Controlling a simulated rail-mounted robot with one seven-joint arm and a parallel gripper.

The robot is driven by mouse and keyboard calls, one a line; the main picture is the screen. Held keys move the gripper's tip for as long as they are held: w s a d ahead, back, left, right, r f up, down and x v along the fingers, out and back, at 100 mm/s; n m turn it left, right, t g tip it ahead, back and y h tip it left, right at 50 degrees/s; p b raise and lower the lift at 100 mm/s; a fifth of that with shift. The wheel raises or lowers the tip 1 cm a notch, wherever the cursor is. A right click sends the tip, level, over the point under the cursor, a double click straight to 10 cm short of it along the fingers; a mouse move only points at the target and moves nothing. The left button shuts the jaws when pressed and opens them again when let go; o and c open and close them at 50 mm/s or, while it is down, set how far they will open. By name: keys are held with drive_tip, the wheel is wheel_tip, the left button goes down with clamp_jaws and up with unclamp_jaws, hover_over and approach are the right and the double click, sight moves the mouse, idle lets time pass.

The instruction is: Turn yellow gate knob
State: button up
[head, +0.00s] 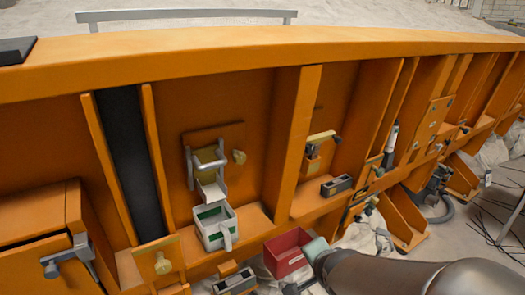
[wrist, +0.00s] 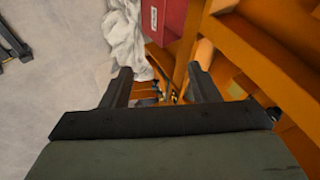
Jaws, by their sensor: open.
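Two pale yellow knobs show in the head view. One yellow knob (head: 239,157) sits on the orange wall just right of a small gate with a yellowish plate (head: 208,158) and a grey metal frame. Another yellow knob (head: 162,263) is on an orange block at the lower left. I cannot tell which one is the gate knob. My gripper (wrist: 161,84) is open, with nothing between its two dark fingers. In the head view its fingers are not clearly seen; my arm enters from the lower right, well apart from both knobs. Neither knob is recognisable in the wrist view.
A grey and green cup-like container (head: 216,229) stands below the gate. A red bin (head: 287,252) is close to my arm's end; it also shows in the wrist view (wrist: 166,18). Orange ribs (head: 303,140) divide the wall, and an orange drawer (head: 45,255) is at left.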

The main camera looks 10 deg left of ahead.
drive_tip(key=w+a+r+m+t+y+p, duration=0.1)
drive_tip(key=w+a+r+m+t+y, duration=0.25)
drive_tip(key=w+a+r+m, duration=0.2)
drive_tip(key=m+t+y+p, duration=0.2)
drive_tip(key=m+t+y, duration=0.2)
drive_tip(key=m, duration=0.2)
approach(241, 160)
drive_tip(key=p+x, duration=0.3)
drive_tip(key=x, duration=0.6)
drive_tip(key=shift+w+a, duration=0.1)
drive_tip(key=shift+w, duration=0.1)
drive_tip(key=c, duration=1)
